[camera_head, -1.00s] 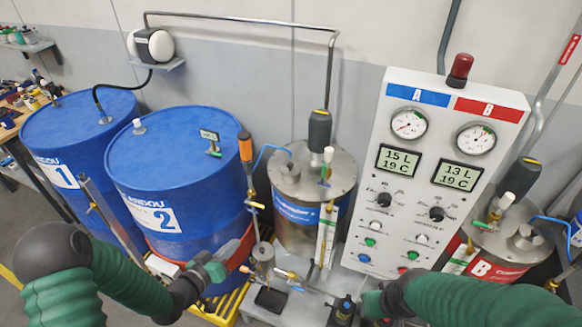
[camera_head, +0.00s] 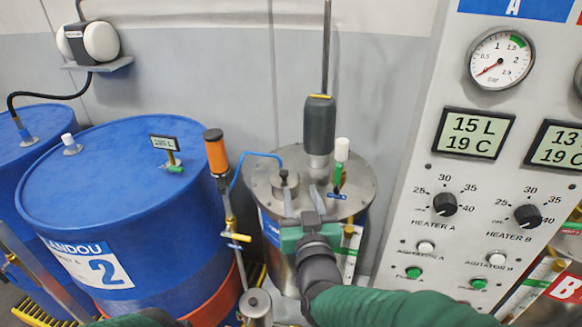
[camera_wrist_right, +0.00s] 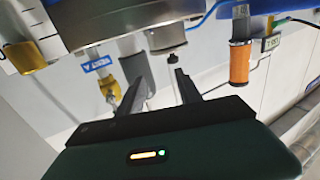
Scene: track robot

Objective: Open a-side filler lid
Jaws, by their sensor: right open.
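The A-side tank (camera_head: 345,186) has a round steel top. The filler lid (camera_head: 285,181), a short steel cap with a small dark knob, sits on the left part of that top and looks closed. My right gripper (camera_head: 300,200) is open and empty, with its fingers pointing at the tank top just right of and near the lid. In the right wrist view the lid (camera_wrist_right: 165,38) and its knob show ahead, between the two fingers (camera_wrist_right: 163,80). I cannot tell whether a finger touches it.
A grey motor (camera_head: 319,125) and a white-capped valve (camera_head: 341,150) stand on the tank top near the lid. A blue hose and an orange-handled pipe (camera_head: 216,152) are to the left. Blue drum 2 (camera_head: 110,190) is further left; the control panel (camera_head: 410,215) is right.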

